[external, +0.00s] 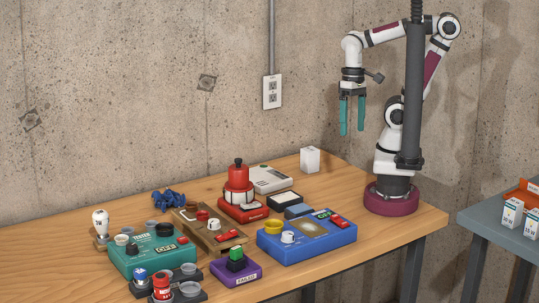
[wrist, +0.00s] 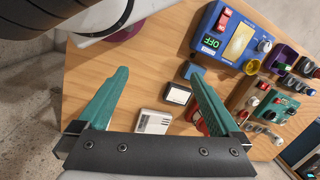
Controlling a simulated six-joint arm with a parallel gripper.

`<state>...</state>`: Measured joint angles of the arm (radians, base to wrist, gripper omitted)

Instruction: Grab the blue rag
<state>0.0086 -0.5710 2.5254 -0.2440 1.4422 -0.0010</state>
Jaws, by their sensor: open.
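The blue rag (external: 168,201) lies crumpled on the wooden table (external: 60,240), toward its back left, behind the teal tester box. I cannot make out the rag in the wrist view. My gripper (external: 352,131) hangs high above the back right of the table, pointing down, far to the right of the rag. In the wrist view its two teal fingers (wrist: 157,73) are spread wide with nothing between them.
Near the rag stand a teal tester box (external: 150,258), a brown panel (external: 208,230) and a tall red device (external: 238,185). A blue box (external: 305,240) and a purple box (external: 235,272) sit farther right. The back wall is close behind the table.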

